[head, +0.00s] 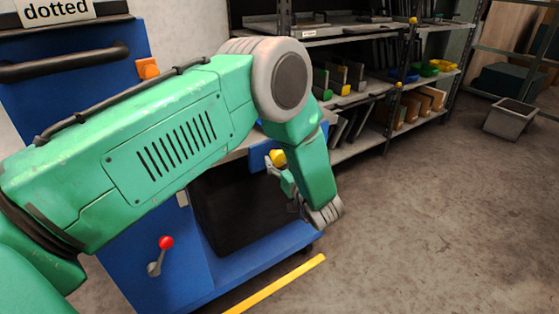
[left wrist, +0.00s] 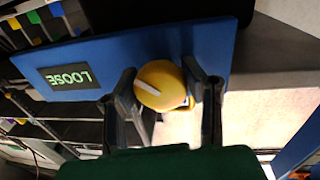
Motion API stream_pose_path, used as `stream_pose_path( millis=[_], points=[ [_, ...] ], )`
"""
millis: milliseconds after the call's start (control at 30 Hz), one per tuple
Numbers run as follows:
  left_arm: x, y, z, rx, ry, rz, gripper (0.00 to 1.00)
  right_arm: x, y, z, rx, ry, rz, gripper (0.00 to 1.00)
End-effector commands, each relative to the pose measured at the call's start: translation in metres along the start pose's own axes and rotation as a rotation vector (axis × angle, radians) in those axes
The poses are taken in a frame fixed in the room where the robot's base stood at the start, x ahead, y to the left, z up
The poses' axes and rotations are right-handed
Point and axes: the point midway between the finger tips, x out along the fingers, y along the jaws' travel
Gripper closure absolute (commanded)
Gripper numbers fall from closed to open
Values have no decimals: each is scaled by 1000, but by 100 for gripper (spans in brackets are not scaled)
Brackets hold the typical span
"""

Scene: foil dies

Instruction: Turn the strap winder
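The strap winder appears as a yellow round knob (head: 277,157) on a blue panel (head: 262,155) at the cart's right end. In the left wrist view, the knob (left wrist: 160,85) has a pale pointer stripe and sits on the blue panel beside a label (left wrist: 70,77) reading LOOSE. My left gripper (left wrist: 162,85) has its two dark fingers apart, one on each side of the knob. Light gaps show beside the knob, and firm contact cannot be made out. In the head view, my left gripper (head: 279,172) is partly hidden by my forearm. My right gripper is not in view.
The blue cart has a red-balled lever (head: 166,242), an orange knob (head: 148,68) and a dark handle (head: 65,62). A shelf rack (head: 345,85) with colored bins stands behind. A grey bin (head: 510,119) is at far right.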

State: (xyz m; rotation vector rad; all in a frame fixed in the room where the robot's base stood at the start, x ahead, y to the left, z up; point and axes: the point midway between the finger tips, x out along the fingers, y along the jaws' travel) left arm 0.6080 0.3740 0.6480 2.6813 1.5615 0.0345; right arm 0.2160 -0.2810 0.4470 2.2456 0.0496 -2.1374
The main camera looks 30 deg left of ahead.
Motion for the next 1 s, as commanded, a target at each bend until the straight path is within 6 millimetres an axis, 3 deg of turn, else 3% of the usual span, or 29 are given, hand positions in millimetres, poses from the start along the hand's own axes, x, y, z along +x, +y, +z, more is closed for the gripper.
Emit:
stream_pose_path(
  millis=[367, 1000],
  points=[
    [-1, 1, -2, 101, -13, 2, 91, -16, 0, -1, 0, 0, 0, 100],
    [-1, 0, -2, 524, -67, 1, 91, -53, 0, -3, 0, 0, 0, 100]
  ],
)
